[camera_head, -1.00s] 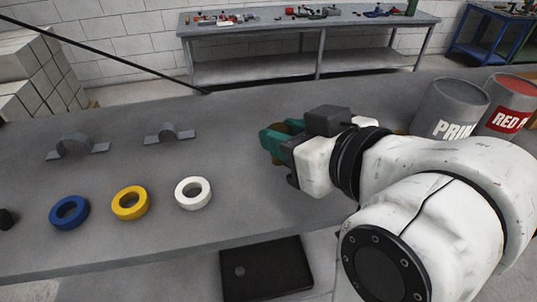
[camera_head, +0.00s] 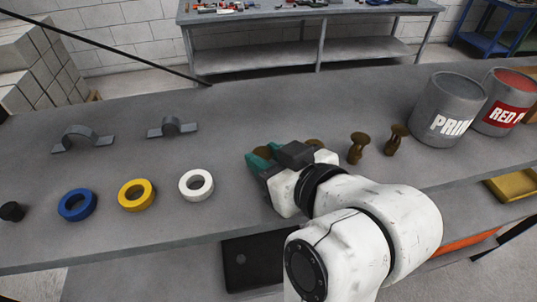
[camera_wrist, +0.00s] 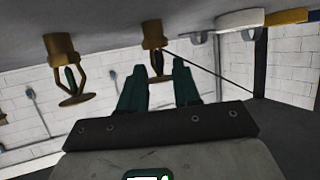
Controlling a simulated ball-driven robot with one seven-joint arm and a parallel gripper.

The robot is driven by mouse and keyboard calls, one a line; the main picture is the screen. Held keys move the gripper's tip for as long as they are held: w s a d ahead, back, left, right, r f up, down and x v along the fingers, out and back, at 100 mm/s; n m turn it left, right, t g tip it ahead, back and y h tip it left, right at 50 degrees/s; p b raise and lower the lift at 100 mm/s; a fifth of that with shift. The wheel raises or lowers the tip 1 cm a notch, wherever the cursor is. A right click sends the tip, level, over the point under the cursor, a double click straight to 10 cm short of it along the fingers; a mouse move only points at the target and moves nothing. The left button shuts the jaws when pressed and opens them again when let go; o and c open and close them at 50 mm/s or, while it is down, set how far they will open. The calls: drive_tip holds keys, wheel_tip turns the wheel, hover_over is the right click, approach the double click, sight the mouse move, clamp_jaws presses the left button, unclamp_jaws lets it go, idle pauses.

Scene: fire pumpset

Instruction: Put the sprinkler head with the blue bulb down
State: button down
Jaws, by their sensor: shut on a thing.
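My gripper (camera_head: 257,160) is shut on a brass-brown sprinkler head (camera_head: 264,153) over the grey table, right of the white tape roll. In the wrist view my teal fingers (camera_wrist: 160,85) close around the frame of this head (camera_wrist: 155,38), which appears upside down. Its base is at or very near the tabletop; I cannot tell if it touches. Its bulb looks dark and its colour is unclear. A second sprinkler head (camera_wrist: 61,65) stands beside it with a dark greenish bulb; in the head view it is mostly hidden behind my gripper (camera_head: 314,142).
Two more sprinkler heads (camera_head: 358,147) (camera_head: 396,139) stand to the right, before the grey bucket (camera_head: 452,105) and the red-labelled bucket (camera_head: 505,105). White (camera_head: 196,184), yellow (camera_head: 137,194) and blue (camera_head: 77,204) tape rolls lie left. Two grey clamps (camera_head: 172,127) (camera_head: 82,138) lie behind them.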

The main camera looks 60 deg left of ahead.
drive_tip(key=c, duration=0.8)
unclamp_jaws()
